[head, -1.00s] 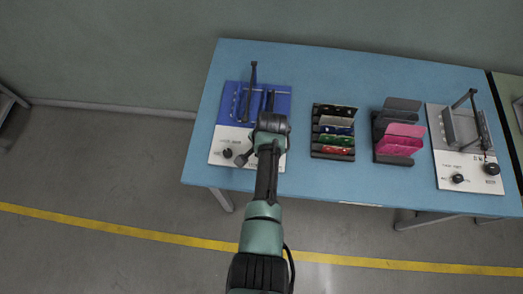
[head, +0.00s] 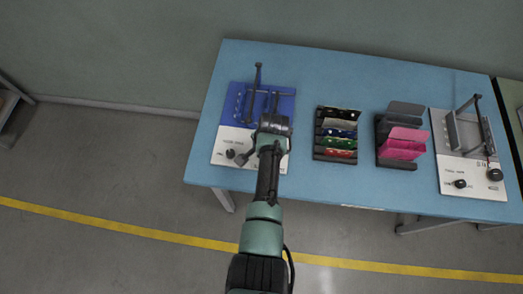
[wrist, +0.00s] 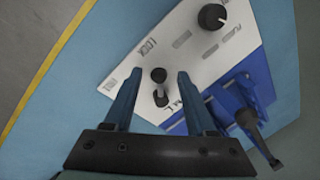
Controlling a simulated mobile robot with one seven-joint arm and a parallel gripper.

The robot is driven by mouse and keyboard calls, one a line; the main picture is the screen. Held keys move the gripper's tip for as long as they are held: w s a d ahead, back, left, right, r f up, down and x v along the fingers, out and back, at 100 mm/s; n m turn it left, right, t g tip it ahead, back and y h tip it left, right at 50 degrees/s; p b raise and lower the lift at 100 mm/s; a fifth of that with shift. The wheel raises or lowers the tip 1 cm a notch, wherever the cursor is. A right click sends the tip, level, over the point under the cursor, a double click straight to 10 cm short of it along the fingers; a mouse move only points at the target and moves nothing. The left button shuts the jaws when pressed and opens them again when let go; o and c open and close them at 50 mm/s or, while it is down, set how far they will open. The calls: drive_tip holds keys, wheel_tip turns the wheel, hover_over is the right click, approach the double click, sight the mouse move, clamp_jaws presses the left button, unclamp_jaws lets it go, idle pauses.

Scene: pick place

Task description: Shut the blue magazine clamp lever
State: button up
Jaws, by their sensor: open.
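The blue magazine fixture (head: 245,104) is at the left of the table, with a white panel in front of its blue part. A dark clamp lever (head: 257,76) sticks up from its blue part at the back. In the wrist view the dark lever (wrist: 259,137) is at the lower right, clear of the fingers. My gripper (wrist: 159,76) is open over the white panel (wrist: 205,62). A small black toggle (wrist: 160,86) shows between its fingertips; I cannot tell whether they touch it. In the head view my arm's end hides part of the fixture's front right.
A round black knob (wrist: 212,17) is on the white panel. To the right stand a rack of coloured cards (head: 336,133), a rack with pink and grey pieces (head: 401,142) and a grey fixture (head: 468,150). Blue tabletop (head: 345,75) is clear behind the racks.

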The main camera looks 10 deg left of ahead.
wheel_tip(320, 180, up, 13)
drive_tip(key=s+d+p, duration=0.1)
drive_tip(key=shift+s+d, duration=0.35)
drive_tip(key=shift+s, duration=0.05)
drive_tip(key=shift+f, duration=0.15)
idle(0.4)
